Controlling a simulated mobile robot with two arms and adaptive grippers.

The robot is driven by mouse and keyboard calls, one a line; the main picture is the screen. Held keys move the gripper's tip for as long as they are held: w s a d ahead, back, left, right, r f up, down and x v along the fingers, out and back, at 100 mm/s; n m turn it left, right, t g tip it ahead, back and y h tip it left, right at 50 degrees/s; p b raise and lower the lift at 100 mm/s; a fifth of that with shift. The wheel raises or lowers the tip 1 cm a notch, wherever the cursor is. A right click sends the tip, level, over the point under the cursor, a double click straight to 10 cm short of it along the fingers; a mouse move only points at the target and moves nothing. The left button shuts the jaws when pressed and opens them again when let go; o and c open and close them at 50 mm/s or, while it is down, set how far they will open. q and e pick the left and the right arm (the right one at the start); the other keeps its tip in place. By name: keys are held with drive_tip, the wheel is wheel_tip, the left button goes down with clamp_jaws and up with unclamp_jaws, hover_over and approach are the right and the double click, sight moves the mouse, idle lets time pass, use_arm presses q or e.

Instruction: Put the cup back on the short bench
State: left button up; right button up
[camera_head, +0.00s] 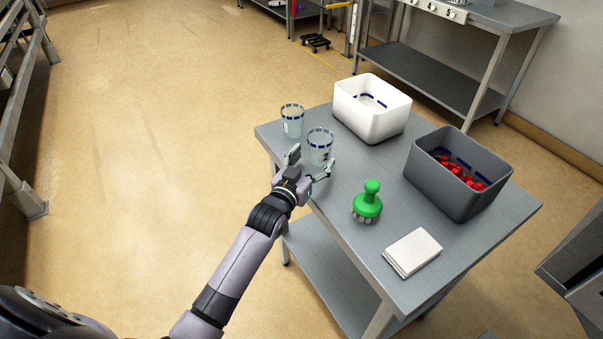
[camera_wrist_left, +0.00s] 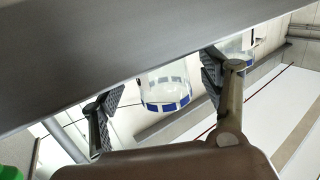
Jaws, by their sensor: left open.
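Two clear cups with dark blue bands stand at the left corner of the grey bench (camera_head: 345,185). The nearer cup (camera_head: 320,143) has a dark mark on its side. The farther cup (camera_head: 292,118) stands just behind it to the left. My left gripper (camera_head: 312,162) is open at the nearer cup, one finger on each side in the picture. In the left wrist view a cup (camera_wrist_left: 167,84) shows between the spread fingers, and part of another cup (camera_wrist_left: 238,47) shows behind the right finger. I cannot tell whether the fingers touch the cup. My right gripper is not in view.
A white bin (camera_head: 372,118) stands behind the cups. A grey bin (camera_head: 440,185) with red pieces is at the right. A green brush (camera_head: 367,200) and a white flat stack (camera_head: 412,252) lie nearer. A longer bench (camera_head: 440,75) stands behind. Floor at left is clear.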

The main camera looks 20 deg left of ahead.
use_arm(q)
drive_tip(key=s, duration=0.7)
drive_tip(key=shift+s+a+r, duration=0.25)
drive_tip(key=shift+s+a, duration=0.1)
